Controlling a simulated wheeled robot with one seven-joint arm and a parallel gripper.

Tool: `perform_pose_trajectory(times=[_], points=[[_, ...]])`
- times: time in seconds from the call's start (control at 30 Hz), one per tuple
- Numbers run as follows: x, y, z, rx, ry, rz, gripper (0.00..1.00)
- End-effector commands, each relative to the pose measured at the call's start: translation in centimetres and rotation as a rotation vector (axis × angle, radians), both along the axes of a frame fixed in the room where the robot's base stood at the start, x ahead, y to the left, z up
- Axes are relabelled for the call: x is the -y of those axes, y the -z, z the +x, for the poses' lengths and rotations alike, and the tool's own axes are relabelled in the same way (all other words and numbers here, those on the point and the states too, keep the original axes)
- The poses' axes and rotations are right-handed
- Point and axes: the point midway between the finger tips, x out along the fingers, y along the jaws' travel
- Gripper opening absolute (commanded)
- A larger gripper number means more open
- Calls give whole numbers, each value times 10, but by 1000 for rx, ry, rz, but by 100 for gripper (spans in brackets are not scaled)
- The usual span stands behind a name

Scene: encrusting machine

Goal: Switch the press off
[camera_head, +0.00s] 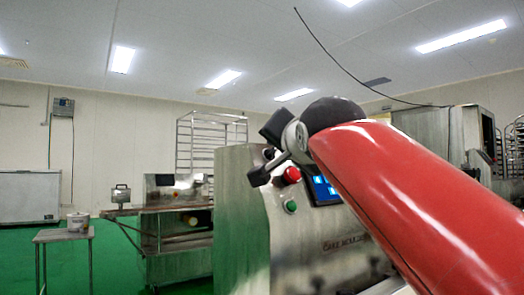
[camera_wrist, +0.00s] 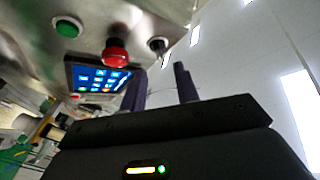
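The press (camera_head: 243,210) is a steel machine in the middle of the head view. Its slanted front carries a red button (camera_head: 292,174), a green button (camera_head: 291,206) below it and a lit blue touch screen (camera_head: 322,190). In the wrist view, the red button (camera_wrist: 116,56) stands out from the panel between the green button (camera_wrist: 68,27) and a small dark knob (camera_wrist: 158,45). The screen (camera_wrist: 97,78) is below it. My gripper (camera_wrist: 160,70) is open and empty, its two dark fingers apart. The fingertips appear just below and right of the red button, without visible contact.
My red arm covers the right of the press in the head view. Left of the press stand another steel machine (camera_head: 175,245) and a small table (camera_head: 62,236) with a tub (camera_head: 77,222). A rack (camera_head: 200,145) stands behind.

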Motion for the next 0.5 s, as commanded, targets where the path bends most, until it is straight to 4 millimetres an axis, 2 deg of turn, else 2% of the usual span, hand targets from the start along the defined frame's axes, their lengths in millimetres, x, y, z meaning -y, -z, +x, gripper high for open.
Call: perform_pose_trajectory(times=[0.1,0.3,0.5], points=[[-4,-1,21,-2,0,-2,31],[-9,-1,50,-3,0,-1,31],[-11,0,63,-2,1,-2,31]])
